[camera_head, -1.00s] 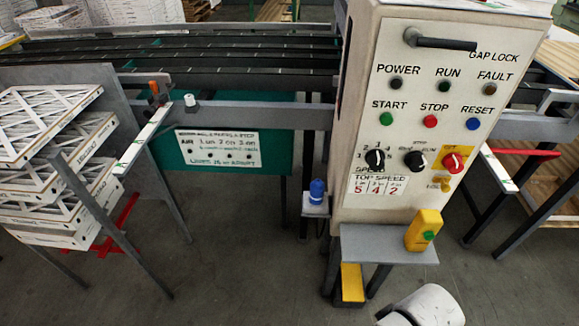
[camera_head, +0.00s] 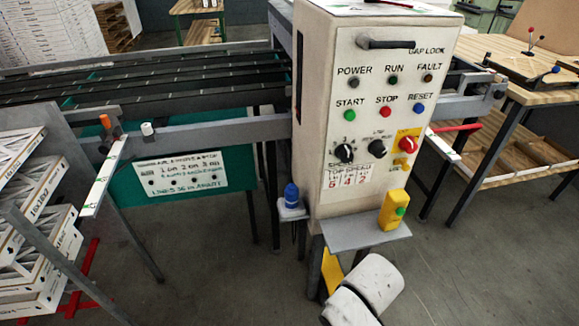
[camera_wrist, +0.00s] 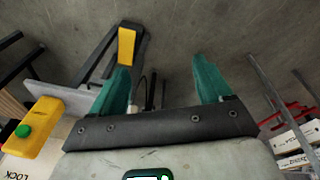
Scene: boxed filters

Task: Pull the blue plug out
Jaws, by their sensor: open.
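The blue plug (camera_head: 291,196) stands upright on a small light-coloured bracket (camera_head: 292,212) at the left side of the control cabinet (camera_head: 345,120), low down, in the head view. My gripper (camera_wrist: 166,85) shows in the wrist view with two teal fingers spread wide apart and nothing held between them. The plug cannot be made out in the wrist view. In the head view only my white arm link (camera_head: 365,290) shows at the bottom, below and right of the plug; the gripper itself is not seen there.
A grey shelf (camera_head: 365,234) with a yellow green-button box (camera_head: 394,210) juts from the cabinet front; the box also shows in the wrist view (camera_wrist: 35,125). Boxed filters (camera_head: 35,235) are stacked at left. A wooden bench (camera_head: 520,85) stands at right. Open floor lies in front.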

